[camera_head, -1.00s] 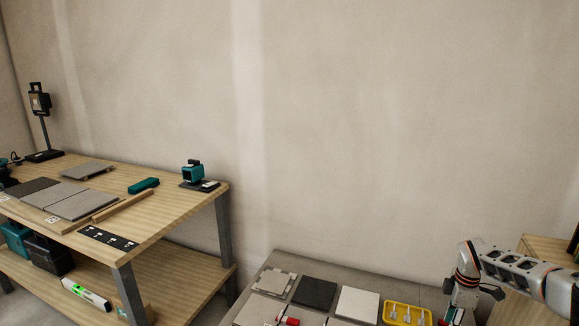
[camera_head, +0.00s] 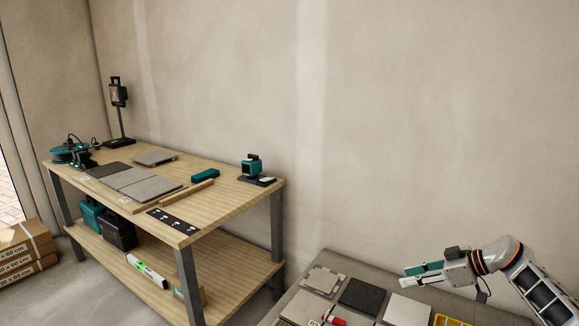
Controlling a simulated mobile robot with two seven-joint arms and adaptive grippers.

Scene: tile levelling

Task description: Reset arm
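My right arm comes in from the right edge. Its gripper (camera_head: 404,277) points left above the back right of a grey low table (camera_head: 338,258). Its two fingers look apart, with teal on them, and nothing shows between them. Below it on the low table lie a notched light tile (camera_head: 323,281), a dark tile (camera_head: 362,295) and a pale tile (camera_head: 407,309). The gripper is apart from these tiles. My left arm and gripper are not in view.
A yellow tray (camera_head: 452,321) and a red-handled tool (camera_head: 334,321) are at the bottom edge. A wooden workbench (camera_head: 228,191) at left carries tiles, a teal laser level (camera_head: 251,167) and a work lamp (camera_head: 118,93). Boxes (camera_head: 29,247) stand at far left. Bare wall lies behind.

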